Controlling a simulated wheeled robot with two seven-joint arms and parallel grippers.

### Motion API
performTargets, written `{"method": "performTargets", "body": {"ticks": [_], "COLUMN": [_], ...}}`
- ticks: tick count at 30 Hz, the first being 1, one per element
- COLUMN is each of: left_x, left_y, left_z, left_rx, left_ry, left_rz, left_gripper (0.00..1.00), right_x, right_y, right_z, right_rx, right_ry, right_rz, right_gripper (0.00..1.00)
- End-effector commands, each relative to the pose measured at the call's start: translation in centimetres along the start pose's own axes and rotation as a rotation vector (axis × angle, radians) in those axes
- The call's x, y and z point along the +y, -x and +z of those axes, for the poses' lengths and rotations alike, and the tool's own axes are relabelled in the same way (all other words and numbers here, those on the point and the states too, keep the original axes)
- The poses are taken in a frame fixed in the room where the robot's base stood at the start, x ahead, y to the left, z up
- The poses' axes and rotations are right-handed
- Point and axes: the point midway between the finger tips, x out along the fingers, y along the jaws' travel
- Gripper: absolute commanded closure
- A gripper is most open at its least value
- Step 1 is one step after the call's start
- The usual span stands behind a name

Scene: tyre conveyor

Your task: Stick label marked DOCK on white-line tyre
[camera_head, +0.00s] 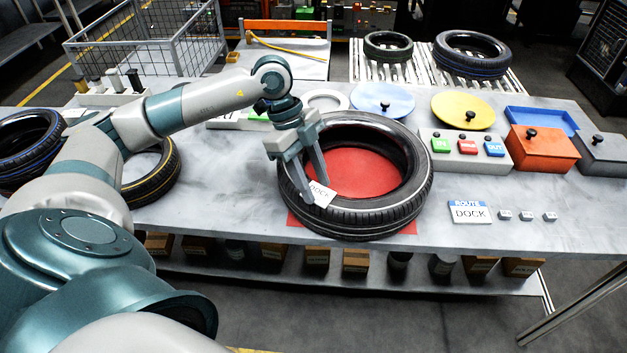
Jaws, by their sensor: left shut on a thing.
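The white-line tyre (392,213) lies flat on a red mat (408,228) near the middle of the table. A pale line runs around its upper sidewall. My left gripper (318,192) is over the tyre's front-left part, pointing down. It is shut on a white label marked DOCK (322,195), which is at the tyre's sidewall. I cannot tell whether the label touches the rubber. My right gripper is not in view.
A ROUTE card reading DOCK (469,212) stands at the right, beside several small tags (527,215). A button box (467,149), an orange box (541,148), a blue lid (382,100) and a yellow lid (462,111) are behind. A yellow-line tyre (165,183) lies left, partly behind my arm.

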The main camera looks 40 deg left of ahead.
Motion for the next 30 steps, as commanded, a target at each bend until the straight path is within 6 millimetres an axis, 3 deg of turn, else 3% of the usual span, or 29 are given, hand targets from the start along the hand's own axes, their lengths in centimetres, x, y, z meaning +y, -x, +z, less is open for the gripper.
{"method": "performTargets", "body": {"ticks": [14, 15, 17, 30], "left_x": [0.12, 0.12, 0.11, 0.06], "left_y": [-0.21, -0.21, -0.19, 0.3], "left_z": [0.07, 0.07, 0.06, -0.13], "left_rx": [-0.001, -0.001, -0.001, -0.001], "left_ry": [0.001, 0.001, 0.001, 0.0], "left_rz": [0.005, 0.005, 0.004, 0.002], "left_gripper": [0.83, 0.53, 0.4, 0.4], "right_x": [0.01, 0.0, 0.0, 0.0], "right_y": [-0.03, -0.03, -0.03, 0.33], "right_z": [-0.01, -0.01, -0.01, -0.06], "right_rx": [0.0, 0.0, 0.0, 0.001], "right_ry": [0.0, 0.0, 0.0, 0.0], "right_rz": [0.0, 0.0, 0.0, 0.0], "right_gripper": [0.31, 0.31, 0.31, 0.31]}}
